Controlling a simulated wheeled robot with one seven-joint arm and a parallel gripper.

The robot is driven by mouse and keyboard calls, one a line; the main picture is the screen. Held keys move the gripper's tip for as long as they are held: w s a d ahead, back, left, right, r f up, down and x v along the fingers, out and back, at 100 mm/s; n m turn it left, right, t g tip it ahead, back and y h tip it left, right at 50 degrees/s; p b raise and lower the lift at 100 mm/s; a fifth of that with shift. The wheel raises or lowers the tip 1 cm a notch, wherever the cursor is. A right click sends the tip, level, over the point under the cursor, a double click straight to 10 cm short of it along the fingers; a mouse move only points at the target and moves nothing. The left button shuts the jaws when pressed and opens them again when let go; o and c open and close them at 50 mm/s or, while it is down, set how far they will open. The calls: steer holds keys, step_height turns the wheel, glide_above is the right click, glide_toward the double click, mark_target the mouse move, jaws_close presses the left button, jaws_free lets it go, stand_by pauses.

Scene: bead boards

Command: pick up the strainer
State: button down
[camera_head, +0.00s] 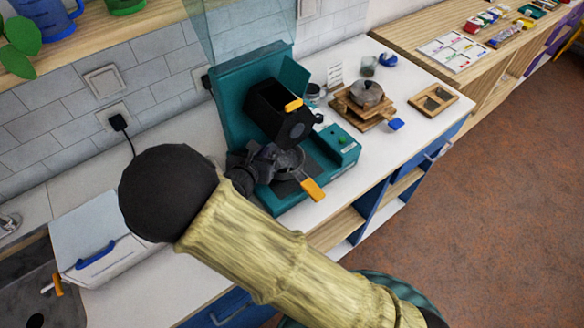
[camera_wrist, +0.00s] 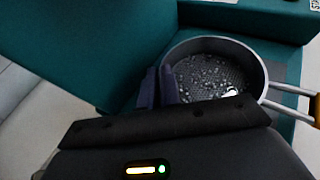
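The strainer (camera_head: 290,162) is a round grey pan with an orange handle, low at the front of the teal machine. In the wrist view the strainer (camera_wrist: 215,76) shows its perforated bottom, and its orange-tipped handle points right. My gripper (camera_head: 258,163) is at the strainer's left side, by the rim opposite the handle. In the wrist view the two dark fingers of my gripper (camera_wrist: 160,88) are close together at the left rim, with one finger overlapping the rim. Whether they clamp the rim cannot be told. The lower part of the strainer is hidden behind my gripper body.
The teal machine (camera_head: 233,82) stands behind, with a black container (camera_head: 275,108) with an orange handle just above the strainer. A wooden stand with a grey pot (camera_head: 367,93) and a wooden tray (camera_head: 433,101) are to the right. A white box (camera_head: 95,235) is at left.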

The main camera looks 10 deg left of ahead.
stand_by(0.3)
steer(key=shift+r+b, duration=0.3)
steer(key=shift+r, duration=1.5)
steer(key=s+b, duration=0.1)
steer(key=s, duration=0.5)
steer(key=s+a, duration=0.1)
steer(key=s, duration=0.5)
steer(key=s+b, duration=0.1)
steer(key=s, duration=0.5)
steer(key=shift+a+b, duration=0.2)
steer(key=shift+b, duration=0.1)
